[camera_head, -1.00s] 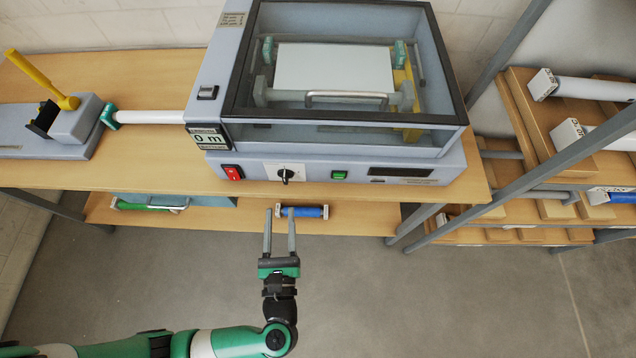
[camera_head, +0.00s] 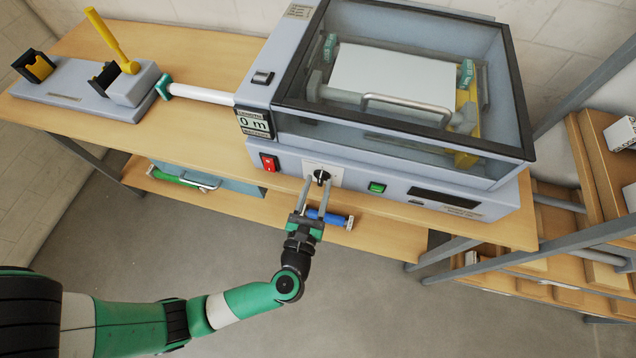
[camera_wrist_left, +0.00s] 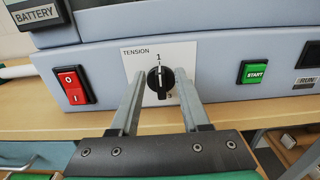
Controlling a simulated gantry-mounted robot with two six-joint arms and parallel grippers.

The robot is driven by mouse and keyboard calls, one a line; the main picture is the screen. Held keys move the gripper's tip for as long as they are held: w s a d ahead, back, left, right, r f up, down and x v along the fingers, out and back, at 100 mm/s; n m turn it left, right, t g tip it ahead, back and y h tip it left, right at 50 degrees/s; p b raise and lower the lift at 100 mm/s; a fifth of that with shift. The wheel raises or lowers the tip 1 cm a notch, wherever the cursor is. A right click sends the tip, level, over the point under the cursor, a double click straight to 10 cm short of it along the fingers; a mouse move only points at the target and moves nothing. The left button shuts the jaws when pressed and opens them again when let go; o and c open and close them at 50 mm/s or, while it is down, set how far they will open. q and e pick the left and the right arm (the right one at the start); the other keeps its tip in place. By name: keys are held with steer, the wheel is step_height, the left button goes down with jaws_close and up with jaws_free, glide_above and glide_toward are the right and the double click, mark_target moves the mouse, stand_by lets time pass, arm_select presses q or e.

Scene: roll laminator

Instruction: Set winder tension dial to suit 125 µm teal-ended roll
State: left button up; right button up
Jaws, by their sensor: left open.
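The black tension dial (camera_head: 322,176) is on a white plate on the laminator's front panel. In the left wrist view the dial (camera_wrist_left: 160,80) stands under the word TENSION, with 1 above it and 3 at its lower right; its bar is roughly upright, near the 1. My left gripper (camera_head: 317,184) is open in front of the panel. In the left wrist view its fingers (camera_wrist_left: 160,84) flank the dial, one on each side, with gaps visible. A white roll with a teal end (camera_head: 200,94) lies left of the laminator. Teal ends also show under the clear lid. My right gripper is out of view.
The red power switch (camera_head: 269,162) is left of the dial and the green START button (camera_head: 377,187) is right of it. A display reading 0 m (camera_head: 254,123) is at the upper left. A blue roll (camera_head: 328,217) lies on the lower shelf behind my gripper.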

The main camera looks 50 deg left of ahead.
arm_select(q)
steer(key=shift+w+a, duration=0.3)
steer(key=shift+w, duration=0.05)
jaws_close()
